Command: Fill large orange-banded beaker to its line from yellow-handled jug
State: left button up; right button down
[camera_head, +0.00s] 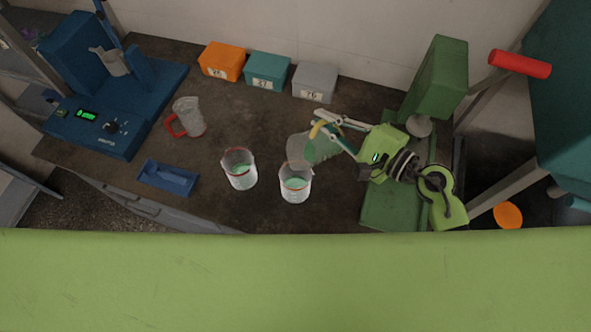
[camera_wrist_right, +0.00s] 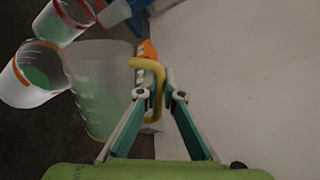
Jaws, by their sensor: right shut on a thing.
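My right gripper (camera_head: 333,128) is shut on the yellow handle (camera_head: 317,129) of a clear jug (camera_head: 302,148). The jug is tilted to the left, and its mouth is at the rim of the orange-banded beaker (camera_head: 295,190). Some green shows inside the jug. The orange-banded beaker stands upright on the table with green contents. In the right wrist view, my gripper (camera_wrist_right: 160,95) holds the yellow handle (camera_wrist_right: 150,64), with the jug (camera_wrist_right: 98,85) beside the orange-banded beaker (camera_wrist_right: 42,88). A falling stream cannot be made out. My left gripper is out of view.
A red-banded beaker (camera_head: 239,175) with green contents stands just left. A red-handled jug (camera_head: 190,116), blue tray (camera_head: 168,178) and blue shaker machine (camera_head: 100,125) are farther left. Orange (camera_head: 221,61), teal (camera_head: 267,70) and grey (camera_head: 314,82) boxes line the wall. A green device (camera_head: 437,80) stands right.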

jog(key=shift+s+a+n, duration=0.3)
jog(key=shift+n, duration=0.2)
dwell(1.2)
jog(key=shift+s+a+r+p, duration=0.15)
jog(key=shift+a+r+p, duration=0.05)
jog(key=shift+p, duration=0.25)
dwell(2.3)
jog(key=w+d+m+b, duration=0.1)
jog(key=w+d+f+m+b, duration=0.1)
jog(key=m+b, duration=0.1)
jog(key=shift+w+d+f+y, duration=0.15)
jog(key=shift+d+y, duration=0.1)
jog(key=shift+y, duration=0.15)
jog(key=shift+w+d+r+m, duration=0.2)
jog(key=shift+r+m, duration=0.05)
jog(key=shift+m, duration=0.15)
jog(key=shift+w+d, duration=0.1)
jog(key=shift+f, duration=0.1)
jog(key=shift+w+d+f+m+b, duration=0.15)
jog(key=shift+m+b, duration=0.25)
jog(key=shift+b, duration=0.2)
jog(key=w+d+f+m+b, duration=0.2)
jog(key=f+m+b, duration=0.1)
jog(key=f+b, duration=0.2)
jog(key=w+d+f+m+y+b, duration=0.1)
jog(key=w+d+f+m+b, duration=0.1)
jog(key=f+b, duration=0.4)
jog(key=shift+w+d+m+b, duration=0.45)
jog(key=shift+m+b, duration=0.55)
jog(key=shift+b, duration=0.6)
